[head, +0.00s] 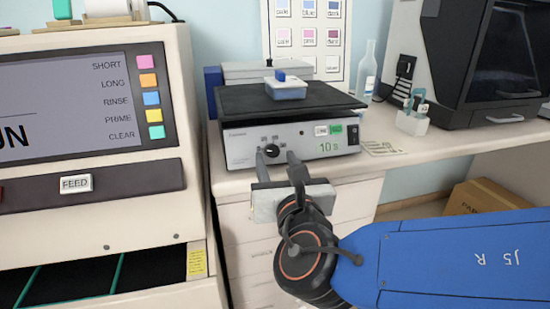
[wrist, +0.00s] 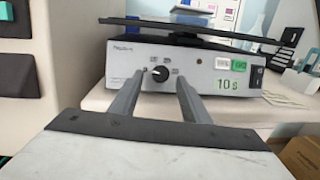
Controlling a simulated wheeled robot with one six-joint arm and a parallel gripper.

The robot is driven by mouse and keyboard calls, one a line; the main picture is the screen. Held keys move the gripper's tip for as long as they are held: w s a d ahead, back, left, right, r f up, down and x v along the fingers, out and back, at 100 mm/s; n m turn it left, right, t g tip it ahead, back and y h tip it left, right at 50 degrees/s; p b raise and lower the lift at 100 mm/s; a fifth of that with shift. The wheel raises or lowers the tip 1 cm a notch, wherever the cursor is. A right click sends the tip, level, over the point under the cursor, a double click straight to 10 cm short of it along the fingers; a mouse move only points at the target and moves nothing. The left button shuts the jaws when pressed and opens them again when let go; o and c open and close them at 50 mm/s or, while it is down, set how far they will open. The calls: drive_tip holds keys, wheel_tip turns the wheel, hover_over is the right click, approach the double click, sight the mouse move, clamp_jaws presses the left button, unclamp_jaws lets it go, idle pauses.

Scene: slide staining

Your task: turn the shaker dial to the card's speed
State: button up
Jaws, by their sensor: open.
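The shaker (head: 290,135) stands on the bench, a grey box with a dark flat platform on top. Its black dial (head: 271,150) is on the front face at the left, with small labels around it. The display reads 10 s in green, below a white and a green button. My gripper (head: 278,158) is open, its two fingers on either side of the dial; contact cannot be told. A card (head: 381,148) with unreadable print lies right of the shaker.
A small blue-lidded box (head: 286,90) sits on the shaker platform. A large machine with coloured buttons (head: 90,120) stands close at the left. A blue-handled item in a white holder (head: 412,122) and a dark-windowed machine (head: 480,60) are at the right.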

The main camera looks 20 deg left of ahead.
drive_tip(key=shift+x, duration=0.95)
drive_tip(key=shift+c, duration=0.4)
drive_tip(key=c, duration=1)
